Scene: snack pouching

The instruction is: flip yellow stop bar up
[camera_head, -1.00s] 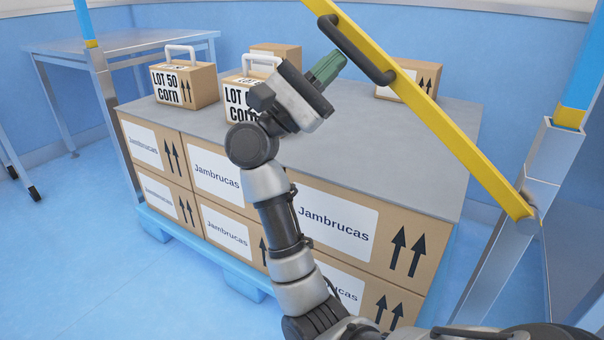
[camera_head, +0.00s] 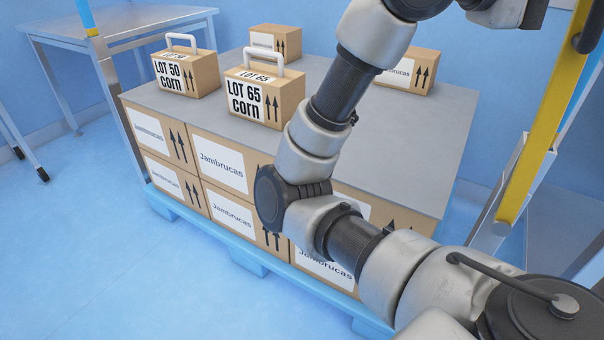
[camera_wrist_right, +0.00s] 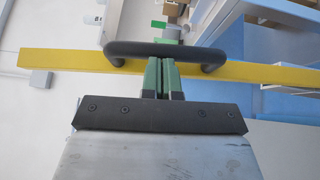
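The yellow stop bar (camera_head: 545,115) stands steeply at the right of the head view, its lower end by a metal post (camera_head: 502,190). Its black handle (camera_head: 590,28) shows at the top right edge. In the right wrist view the bar (camera_wrist_right: 70,61) runs across the picture, with the handle (camera_wrist_right: 125,50) on it. My right gripper (camera_wrist_right: 164,75) has its green fingers close together at the handle and bar, with their tips partly hidden by the handle. The fingers look shut, not clamped around the handle. My left gripper is not in view.
Jambrucas cartons (camera_head: 220,170) form a stack on a blue pallet (camera_head: 245,262). On its grey top (camera_head: 400,140) stand the LOT 65 corn box (camera_head: 262,98), the LOT 50 corn box (camera_head: 185,75) and other boxes. A metal table (camera_head: 120,40) is at the back left.

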